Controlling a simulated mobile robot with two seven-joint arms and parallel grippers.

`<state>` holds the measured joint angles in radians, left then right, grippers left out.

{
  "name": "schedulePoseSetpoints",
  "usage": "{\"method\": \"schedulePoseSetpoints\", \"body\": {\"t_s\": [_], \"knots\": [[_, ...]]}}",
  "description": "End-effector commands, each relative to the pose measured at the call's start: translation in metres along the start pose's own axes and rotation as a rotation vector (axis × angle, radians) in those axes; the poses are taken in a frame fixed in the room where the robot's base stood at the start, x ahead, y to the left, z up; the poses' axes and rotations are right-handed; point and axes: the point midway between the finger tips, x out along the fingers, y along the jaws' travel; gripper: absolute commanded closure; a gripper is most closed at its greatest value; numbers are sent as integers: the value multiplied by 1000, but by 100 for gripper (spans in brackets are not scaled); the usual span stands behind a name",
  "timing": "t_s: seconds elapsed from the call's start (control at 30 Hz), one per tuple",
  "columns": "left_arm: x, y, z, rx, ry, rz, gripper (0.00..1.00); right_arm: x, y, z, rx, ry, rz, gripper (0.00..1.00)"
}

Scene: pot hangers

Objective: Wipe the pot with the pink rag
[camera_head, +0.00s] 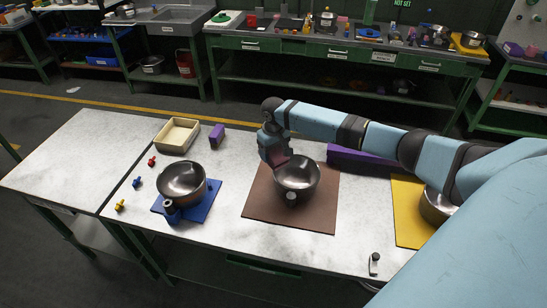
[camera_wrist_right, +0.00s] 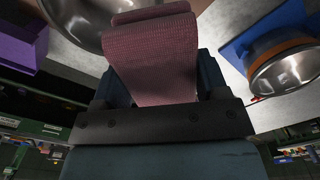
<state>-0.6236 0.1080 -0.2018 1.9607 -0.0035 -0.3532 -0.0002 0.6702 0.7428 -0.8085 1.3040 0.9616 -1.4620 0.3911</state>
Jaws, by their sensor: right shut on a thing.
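A steel pot (camera_head: 297,176) stands on a brown mat (camera_head: 262,208) in the middle of the table. My right gripper (camera_head: 276,155) is at the pot's far left rim. It is shut on the pink rag (camera_wrist_right: 153,58), which fills the space between the fingers in the right wrist view. In the head view only a little of the rag shows against the pot's rim. The pot's curved metal side (camera_wrist_right: 82,14) shows beside the rag in the wrist view; I cannot tell whether they touch. My left gripper is not in view.
A second pot (camera_head: 183,180) sits on a blue mat (camera_head: 207,200) to the left, and another (camera_head: 436,206) on a yellow mat (camera_head: 407,215) to the right. A cream tray (camera_head: 178,136), a purple block (camera_head: 217,134) and a long purple piece (camera_head: 352,158) lie farther back.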

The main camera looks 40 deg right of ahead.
Motion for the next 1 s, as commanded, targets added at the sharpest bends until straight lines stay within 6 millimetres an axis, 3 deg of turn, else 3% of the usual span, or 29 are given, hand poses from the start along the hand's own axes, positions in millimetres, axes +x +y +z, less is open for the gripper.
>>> {"method": "schedulePoseSetpoints", "body": {"t_s": [0.37,1.0], "knots": [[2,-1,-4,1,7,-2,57,-4,0,0,0,1,0,63],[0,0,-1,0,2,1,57,-54,0,0,1,1,0,63]]}}
